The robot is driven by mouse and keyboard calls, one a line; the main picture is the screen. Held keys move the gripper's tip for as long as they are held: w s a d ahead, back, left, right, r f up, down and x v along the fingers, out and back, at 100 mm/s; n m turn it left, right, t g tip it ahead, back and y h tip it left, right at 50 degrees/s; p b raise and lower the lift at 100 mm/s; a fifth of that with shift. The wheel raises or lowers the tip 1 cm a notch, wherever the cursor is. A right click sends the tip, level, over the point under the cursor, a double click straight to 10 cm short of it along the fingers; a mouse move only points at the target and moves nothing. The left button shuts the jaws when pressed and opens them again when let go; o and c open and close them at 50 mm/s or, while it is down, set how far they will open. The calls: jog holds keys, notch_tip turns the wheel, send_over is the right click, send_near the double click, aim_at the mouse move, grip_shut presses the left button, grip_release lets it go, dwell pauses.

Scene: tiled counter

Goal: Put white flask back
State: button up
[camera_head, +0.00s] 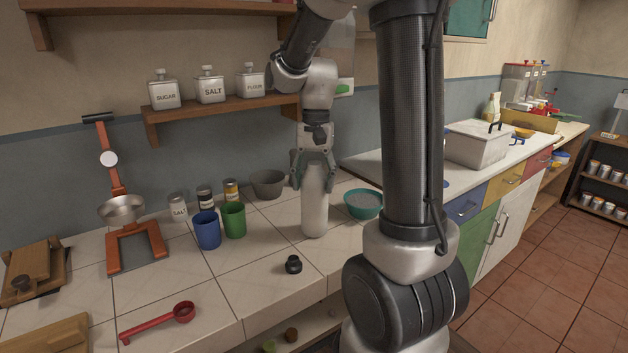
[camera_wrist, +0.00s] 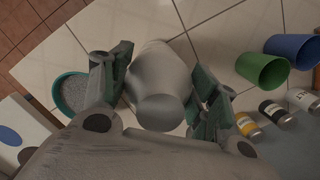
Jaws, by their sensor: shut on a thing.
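The white flask (camera_head: 315,208) stands upright on the tiled counter, or just at its surface; I cannot tell whether its base touches. My gripper (camera_head: 314,172) comes down from above and is shut on the flask's upper part. In the wrist view, the flask (camera_wrist: 160,85) sits between the two fingers of my gripper (camera_wrist: 160,90), its top facing the camera. A small black cap-like piece (camera_head: 293,264) lies on the counter in front and to the left of the flask.
A teal bowl (camera_head: 362,204) is close on the flask's right. A grey bowl (camera_head: 268,184), a green cup (camera_head: 233,220) and a blue cup (camera_head: 207,230) stand to its left. A red scoop (camera_head: 158,322) lies front left. A wall shelf (camera_head: 222,117) holds white jars. Tiles around the black piece are clear.

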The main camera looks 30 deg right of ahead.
jog(key=shift+f, duration=0.1)
jog(key=o, duration=1.3)
jog(key=r, duration=0.7)
jog(key=w+d+r, duration=0.1)
jog(key=r, duration=0.3)
jog(key=shift+w+r, duration=0.1)
jog(key=shift+r, duration=0.25)
jog(key=shift+s+r, duration=0.25)
jog(key=shift+r, duration=0.05)
jog(key=s+a+f+n+t, duration=0.1)
jog(key=s+n+t, duration=0.1)
jog(key=s, duration=0.3)
jog(key=s+a+f+n+t, duration=0.1)
jog(key=s+n, duration=0.2)
jog(key=s, duration=0.3)
jog(key=s+a+f+n+t+h, duration=0.1)
jog(key=s+n+t, duration=0.1)
jog(key=s, duration=0.3)
jog(key=shift+s+a+f+n+t, duration=0.3)
jog(key=shift+s+a+f+n, duration=0.1)
jog(key=shift+n, duration=0.4)
